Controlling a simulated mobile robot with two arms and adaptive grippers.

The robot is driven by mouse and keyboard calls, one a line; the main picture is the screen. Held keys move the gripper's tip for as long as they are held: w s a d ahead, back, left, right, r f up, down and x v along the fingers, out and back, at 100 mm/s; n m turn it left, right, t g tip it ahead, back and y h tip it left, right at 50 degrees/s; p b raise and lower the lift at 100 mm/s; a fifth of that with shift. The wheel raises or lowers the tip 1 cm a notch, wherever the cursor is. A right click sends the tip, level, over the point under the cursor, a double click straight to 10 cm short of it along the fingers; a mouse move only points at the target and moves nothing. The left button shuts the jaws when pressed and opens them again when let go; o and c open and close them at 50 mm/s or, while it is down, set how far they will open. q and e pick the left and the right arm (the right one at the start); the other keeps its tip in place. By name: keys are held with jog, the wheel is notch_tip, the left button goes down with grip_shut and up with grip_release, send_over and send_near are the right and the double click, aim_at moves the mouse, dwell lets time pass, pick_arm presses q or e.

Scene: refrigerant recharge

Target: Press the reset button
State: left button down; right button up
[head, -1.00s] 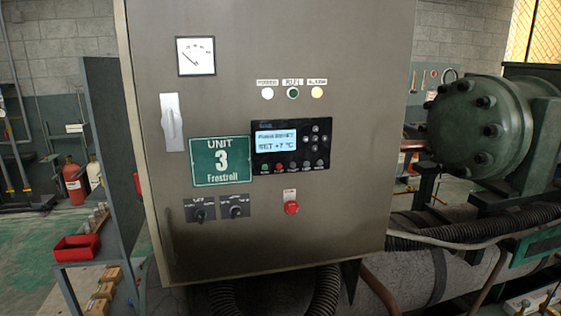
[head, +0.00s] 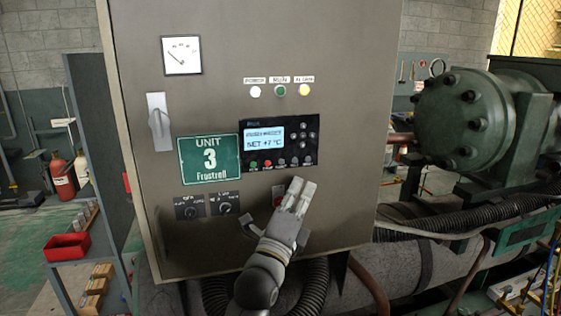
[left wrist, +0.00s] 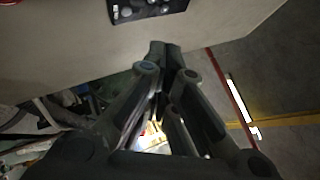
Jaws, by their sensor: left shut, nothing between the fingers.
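The grey control cabinet (head: 230,240) fills the middle of the head view. Its controller panel (head: 250,141) has a lit display, and a row of small buttons (head: 281,162) along its lower edge, one green and one red. Their labels are too small to read, so I cannot tell which is reset. My left gripper (head: 300,187) is shut and empty, in front of the cabinet just below the panel's right part; contact is not clear. It partly hides the red knob (head: 278,196). The left wrist view shows the closed fingertips (left wrist: 165,48) below a dark panel (left wrist: 142,9). My right gripper is not in view.
A green Unit 3 sign (head: 208,159) and two rotary switches (head: 225,204) are left of the gripper. Three indicator lamps (head: 280,91) are above the panel. A green compressor (head: 463,120) and pipes stand to the right. A red bin (head: 67,247) sits at left.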

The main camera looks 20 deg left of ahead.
aim_at(281, 161)
pick_arm(q)
jog(key=shift+s+r, duration=0.1)
jog(key=shift+r, duration=0.2)
jog(key=shift+w+a+b, duration=0.45)
jog(key=shift+w+a, duration=0.4)
jog(key=shift+w, duration=0.4)
jog(key=shift+w+a+b, duration=0.5)
jog(key=shift+w+a, duration=0.3)
jog(key=shift+w, duration=0.4)
jog(key=shift+w+a+b, duration=0.45)
jog(key=shift+w+a, duration=0.4)
jog(key=shift+w, duration=0.4)
jog(key=shift+w+a, duration=0.1)
jog(key=shift+w+a, duration=0.15)
jog(key=shift+w, duration=0.1)
